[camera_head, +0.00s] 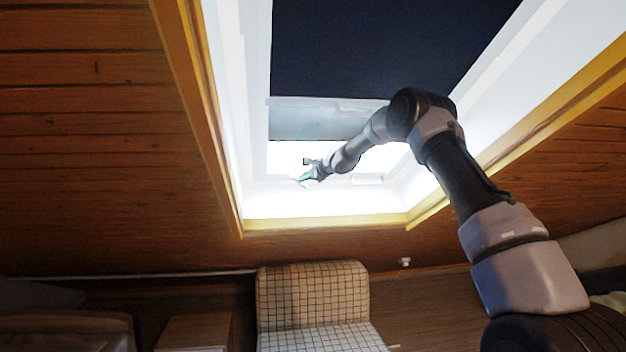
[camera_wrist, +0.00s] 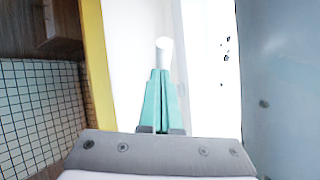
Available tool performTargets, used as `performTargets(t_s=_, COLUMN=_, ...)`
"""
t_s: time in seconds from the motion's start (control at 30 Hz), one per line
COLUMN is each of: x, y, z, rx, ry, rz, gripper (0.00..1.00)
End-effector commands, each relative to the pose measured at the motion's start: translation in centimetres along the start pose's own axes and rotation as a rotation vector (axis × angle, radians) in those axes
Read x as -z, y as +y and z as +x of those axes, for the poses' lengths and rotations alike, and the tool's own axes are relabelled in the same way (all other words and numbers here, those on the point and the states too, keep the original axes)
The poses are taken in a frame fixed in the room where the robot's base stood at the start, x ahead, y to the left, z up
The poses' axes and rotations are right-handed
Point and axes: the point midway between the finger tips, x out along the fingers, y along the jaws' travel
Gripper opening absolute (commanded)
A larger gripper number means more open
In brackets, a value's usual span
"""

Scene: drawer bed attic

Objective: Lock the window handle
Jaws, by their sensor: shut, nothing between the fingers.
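The skylight window (camera_head: 335,120) is set in a bright white recess in the sloped wooden ceiling. My gripper (camera_head: 301,181) is at the window's lower part, left of centre. In the wrist view its teal fingers (camera_wrist: 162,74) are together, with nothing held between them. A pale rounded piece (camera_wrist: 164,46), which looks like the window handle, shows just beyond the fingertips. I cannot tell whether they touch it. In the head view, a small pale bar (camera_head: 367,180) sits on the lower frame, right of my gripper. Glare hides the handle's details and its locked state.
A dark blind (camera_head: 385,45) covers the upper window. A yellow wooden trim (camera_head: 320,222) edges the recess. A checked chair (camera_head: 312,293) stands below, and a wooden cabinet (camera_head: 195,331) is at its left. The white side walls of the recess flank my arm.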

Motion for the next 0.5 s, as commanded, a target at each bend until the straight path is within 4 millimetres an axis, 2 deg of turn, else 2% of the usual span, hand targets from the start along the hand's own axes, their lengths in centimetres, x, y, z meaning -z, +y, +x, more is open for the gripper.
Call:
performTargets(t_s=0.03, x=-1.2, y=0.2, z=0.4, rx=0.004, ry=0.034, rz=-0.013, gripper=0.00)
performTargets(t_s=0.1, x=-1.8, y=0.3, z=0.9, rx=0.012, ry=0.091, rz=-0.023, gripper=0.00)
performTargets(t_s=0.17, x=-1.6, y=0.4, z=1.2, rx=0.014, ry=0.098, rz=-0.018, gripper=0.00)
performTargets(t_s=0.5, x=-3.0, y=1.0, z=3.5, rx=0.013, ry=0.096, rz=-0.015, gripper=0.00)
